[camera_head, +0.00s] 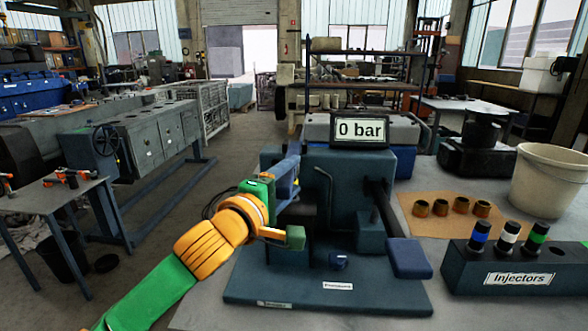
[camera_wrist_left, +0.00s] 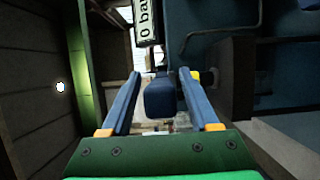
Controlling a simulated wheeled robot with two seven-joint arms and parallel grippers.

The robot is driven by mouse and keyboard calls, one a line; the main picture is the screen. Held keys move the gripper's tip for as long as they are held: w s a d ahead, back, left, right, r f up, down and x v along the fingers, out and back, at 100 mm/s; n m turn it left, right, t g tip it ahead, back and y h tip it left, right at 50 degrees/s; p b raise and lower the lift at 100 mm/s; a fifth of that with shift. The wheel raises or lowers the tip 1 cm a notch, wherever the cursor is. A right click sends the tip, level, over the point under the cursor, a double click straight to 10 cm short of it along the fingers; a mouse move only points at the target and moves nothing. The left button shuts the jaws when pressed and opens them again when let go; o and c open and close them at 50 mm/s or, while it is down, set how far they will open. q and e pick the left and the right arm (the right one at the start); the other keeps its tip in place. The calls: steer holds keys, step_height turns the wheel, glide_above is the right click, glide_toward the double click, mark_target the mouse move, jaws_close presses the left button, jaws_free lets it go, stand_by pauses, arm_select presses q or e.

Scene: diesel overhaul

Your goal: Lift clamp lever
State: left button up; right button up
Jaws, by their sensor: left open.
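The blue test bench (camera_head: 345,200) stands on the worktable with a "0 bar" display (camera_head: 360,130) on top. My left gripper (camera_head: 288,172) reaches in at the bench's left side, with its fingers pointing away from me. In the left wrist view its two blue fingers (camera_wrist_left: 160,95) are spread open. A dark blue block, which looks like the clamp lever's handle (camera_wrist_left: 160,98), sits between them with a gap on each side. In the head view the gripper largely hides this handle. My right gripper is not in view.
A lever with a wide blue pad (camera_head: 408,258) sticks out at the bench's right front. An injector rack (camera_head: 515,270), several brass rings (camera_head: 461,205) on a tan mat (camera_head: 425,228) and a white bucket (camera_head: 548,185) stand to the right. A small blue knob (camera_head: 338,261) is on the baseplate.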

arm_select(q)
steer(key=shift+x, duration=0.85)
steer(key=shift+s+f, duration=0.1)
steer(key=shift+s, duration=0.1)
steer(key=shift+c, duration=0.4)
jaws_close()
